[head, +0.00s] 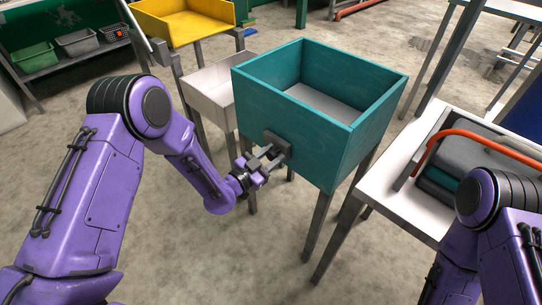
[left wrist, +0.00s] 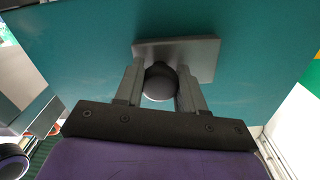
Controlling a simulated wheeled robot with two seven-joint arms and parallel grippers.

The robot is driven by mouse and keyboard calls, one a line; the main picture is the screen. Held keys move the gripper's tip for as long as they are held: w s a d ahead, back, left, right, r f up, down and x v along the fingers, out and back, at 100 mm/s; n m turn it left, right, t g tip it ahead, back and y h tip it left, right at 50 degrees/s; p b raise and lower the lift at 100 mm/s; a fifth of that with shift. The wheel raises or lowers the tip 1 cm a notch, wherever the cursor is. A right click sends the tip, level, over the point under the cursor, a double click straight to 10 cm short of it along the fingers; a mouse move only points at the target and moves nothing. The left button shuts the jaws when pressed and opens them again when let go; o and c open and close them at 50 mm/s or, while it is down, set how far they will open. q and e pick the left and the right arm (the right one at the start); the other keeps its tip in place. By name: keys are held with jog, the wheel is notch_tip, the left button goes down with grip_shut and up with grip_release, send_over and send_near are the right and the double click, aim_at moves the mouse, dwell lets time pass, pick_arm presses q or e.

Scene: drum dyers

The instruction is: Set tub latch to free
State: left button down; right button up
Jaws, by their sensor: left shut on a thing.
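A teal tub (head: 300,125) stands on dark legs in the middle of the head view, open at the top with a pale floor inside. On its front wall is a grey latch plate (head: 277,142). The plate also shows in the left wrist view (left wrist: 203,55), with a dark round knob (left wrist: 160,80) standing out from it. My left gripper (head: 270,158) is at the latch; in the left wrist view its two fingers (left wrist: 160,90) lie on either side of the knob and are shut on it. My right arm enters at the right edge; its gripper is out of the picture.
A white table (head: 385,185) with an orange-handled grey item (head: 475,155) stands right of the tub. A white bin (head: 212,100) and a yellow tray (head: 190,25) stand behind left. Shelves with small bins (head: 78,42) are at far left. The floor in front is clear.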

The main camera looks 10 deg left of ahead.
aim_at(268, 143)
pick_arm(q)
jog(key=shift+a+f, duration=0.1)
jog(key=w+a, duration=0.1)
jog(key=w+a+b, duration=0.1)
jog(key=a, duration=0.1)
jog(key=shift+a, duration=0.3)
jog(key=shift+w+a, duration=0.1)
jog(key=c, duration=0.8)
grip_release()
jog(key=shift+o, duration=0.7)
jog(key=shift+a, duration=0.1)
